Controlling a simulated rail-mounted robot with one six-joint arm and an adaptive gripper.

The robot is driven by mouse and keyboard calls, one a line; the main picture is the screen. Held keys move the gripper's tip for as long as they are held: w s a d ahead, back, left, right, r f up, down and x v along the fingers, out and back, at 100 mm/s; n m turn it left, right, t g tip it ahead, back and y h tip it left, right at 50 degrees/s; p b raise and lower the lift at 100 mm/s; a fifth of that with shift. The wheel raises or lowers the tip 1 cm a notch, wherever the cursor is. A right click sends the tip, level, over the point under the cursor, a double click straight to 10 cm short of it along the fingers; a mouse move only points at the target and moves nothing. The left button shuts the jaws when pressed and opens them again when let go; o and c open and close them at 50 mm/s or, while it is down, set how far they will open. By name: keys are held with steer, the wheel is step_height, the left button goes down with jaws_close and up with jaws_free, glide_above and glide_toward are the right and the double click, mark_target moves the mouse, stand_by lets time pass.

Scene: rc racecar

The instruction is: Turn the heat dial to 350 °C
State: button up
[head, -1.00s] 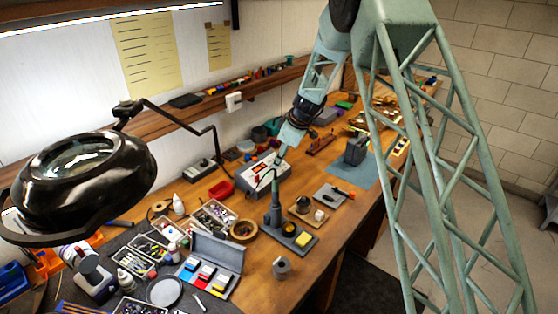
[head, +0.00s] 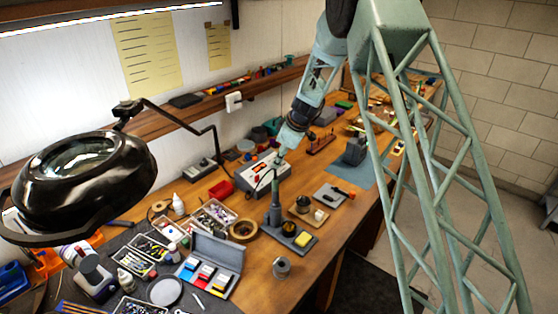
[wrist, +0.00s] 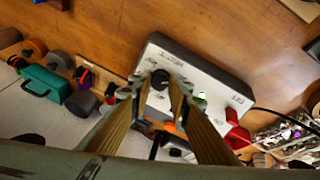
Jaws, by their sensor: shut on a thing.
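The heating unit (head: 250,183) is a pale box with a grey side, standing on the bench below my arm in the head view. The wrist view shows its labelled top panel (wrist: 205,84) with a round black dial (wrist: 160,79) near one end. My gripper (wrist: 160,84) has its two brass-coloured fingers on either side of the dial, shut on it. In the head view my gripper (head: 282,152) is small and comes down on the far end of the unit. The dial's scale marks are too small or covered to read its setting.
A red tray (wrist: 236,132) lies beside the unit. A soldering iron stand (head: 274,214) with a cable is in front. Small coloured items, including a teal case (wrist: 46,82), lie on the other side. Bare wood (wrist: 235,40) is free along one long side.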

steer(key=shift+m, duration=1.7)
steer(key=m, duration=0.3)
steer(key=shift+m+h, duration=0.3)
steer(key=m+p, duration=0.2)
steer(key=m, duration=0.2)
steer(key=shift+w, duration=0.1)
steer(key=m+p, duration=0.1)
steer(key=m, duration=0.3)
steer(key=shift+g, duration=0.4)
steer(key=m+p, duration=0.2)
steer(key=m, duration=0.5)
steer(key=shift+w+d+g+p, duration=0.1)
steer(key=shift+g+p, duration=0.2)
steer(key=m+p, duration=0.1)
steer(key=m, duration=0.3)
steer(key=shift+d+m+p, duration=0.1)
steer(key=shift+m+p, duration=0.45)
steer(key=shift+m, duration=1.15)
